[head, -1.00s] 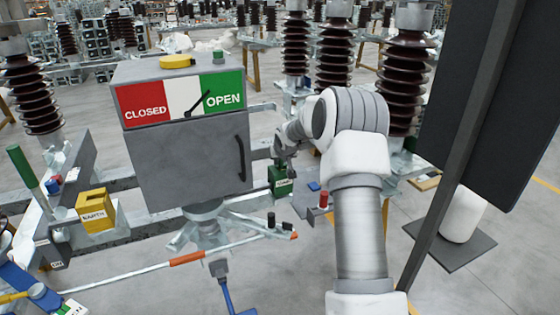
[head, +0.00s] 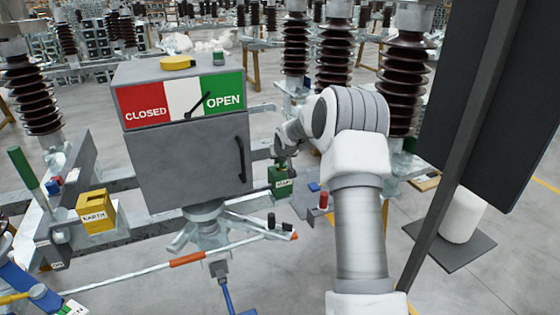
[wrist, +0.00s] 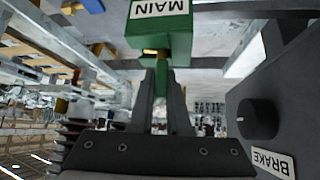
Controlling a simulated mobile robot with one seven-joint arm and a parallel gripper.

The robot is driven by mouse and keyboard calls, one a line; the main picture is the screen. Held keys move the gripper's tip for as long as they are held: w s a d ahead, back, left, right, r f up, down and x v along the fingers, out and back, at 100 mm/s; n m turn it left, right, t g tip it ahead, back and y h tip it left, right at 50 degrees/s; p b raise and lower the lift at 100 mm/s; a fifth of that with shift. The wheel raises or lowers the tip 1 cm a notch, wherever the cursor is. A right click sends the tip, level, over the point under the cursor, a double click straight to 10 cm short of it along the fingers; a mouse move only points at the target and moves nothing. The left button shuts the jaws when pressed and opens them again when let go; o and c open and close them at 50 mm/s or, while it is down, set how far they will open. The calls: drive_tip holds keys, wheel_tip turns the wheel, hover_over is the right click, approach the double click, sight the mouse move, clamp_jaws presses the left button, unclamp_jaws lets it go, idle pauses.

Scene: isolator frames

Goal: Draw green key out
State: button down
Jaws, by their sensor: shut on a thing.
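The green lock box labelled MAIN (wrist: 160,32) is at the top of the wrist view. It also shows in the head view (head: 280,187), right of the grey cabinet. A brass part (wrist: 152,53) shows at the face of the lock box. The green key (wrist: 161,75) is just below that face, between the dark fingers of my gripper (wrist: 161,82). My gripper is shut on the key. In the head view my gripper (head: 286,162) is just above the lock box. How deep the key sits in the lock is hidden.
The grey cabinet (head: 190,165) with its CLOSED/OPEN panel stands left of my gripper. A dark box with a black knob (wrist: 257,118) and a BRAKE label is close on the right in the wrist view. Metal rails (wrist: 225,63) run behind the lock box.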

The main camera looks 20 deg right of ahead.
drive_tip(key=shift+r+p, duration=2.1)
drive_tip(key=shift+r, duration=1.45)
